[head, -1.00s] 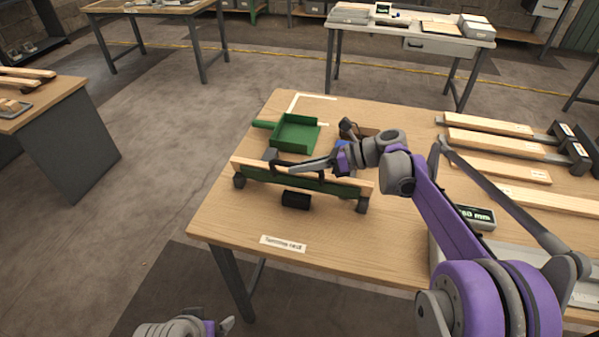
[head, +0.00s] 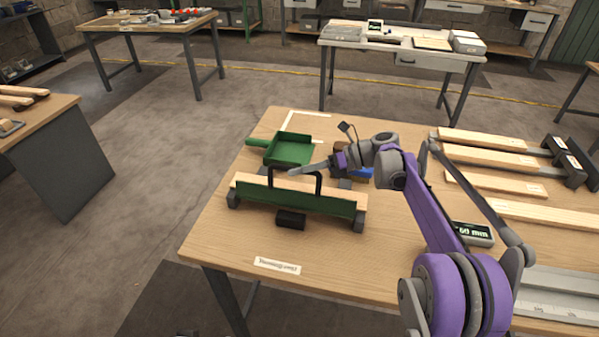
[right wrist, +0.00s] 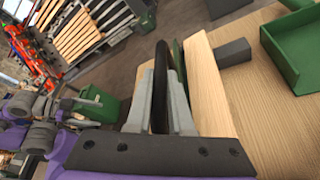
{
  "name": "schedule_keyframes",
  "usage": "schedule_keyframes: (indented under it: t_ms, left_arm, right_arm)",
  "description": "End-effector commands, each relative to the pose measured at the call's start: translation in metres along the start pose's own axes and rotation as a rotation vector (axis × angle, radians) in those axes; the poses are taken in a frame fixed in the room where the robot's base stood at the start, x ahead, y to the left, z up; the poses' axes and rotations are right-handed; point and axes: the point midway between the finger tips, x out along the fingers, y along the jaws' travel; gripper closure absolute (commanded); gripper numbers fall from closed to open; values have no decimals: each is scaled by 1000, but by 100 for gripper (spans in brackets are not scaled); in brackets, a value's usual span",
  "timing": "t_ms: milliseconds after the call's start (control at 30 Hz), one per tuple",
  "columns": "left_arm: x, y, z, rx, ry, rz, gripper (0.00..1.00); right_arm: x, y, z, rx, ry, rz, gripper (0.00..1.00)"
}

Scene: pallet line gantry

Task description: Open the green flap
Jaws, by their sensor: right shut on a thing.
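The green flap (head: 290,202) is a long panel on the front of a low wooden bar on the table, with a black arched handle (head: 321,184) rising from it. My right gripper (head: 296,171) reaches in from the right and is shut on the upper part of this handle. In the right wrist view, the black handle (right wrist: 160,85) stands between my two grey fingers, beside the pale wooden bar (right wrist: 206,85). The flap shows there only as a thin green edge. My left gripper is not in view.
A green tray (head: 290,148) lies behind the bar. A black block (head: 291,219) sits in front, with a paper label (head: 277,265) nearer the table edge. Wooden slats (head: 490,141) and a display reading 60 mm (head: 474,233) are at right. The table's front left is clear.

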Motion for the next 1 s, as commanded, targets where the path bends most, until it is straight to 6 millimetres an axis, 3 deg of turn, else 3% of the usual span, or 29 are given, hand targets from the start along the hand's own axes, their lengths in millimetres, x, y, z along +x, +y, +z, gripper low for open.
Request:
schedule_keyframes:
  t_ms: [933,967,1000]
  left_arm:
    - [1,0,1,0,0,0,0]
    - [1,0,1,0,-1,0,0]
    - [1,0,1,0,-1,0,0]
  right_arm:
    - [0,-6,-1,-1,1,-4,100]
    - [0,-6,-1,-1,1,-4,77]
    - [0,-6,-1,-1,1,-4,69]
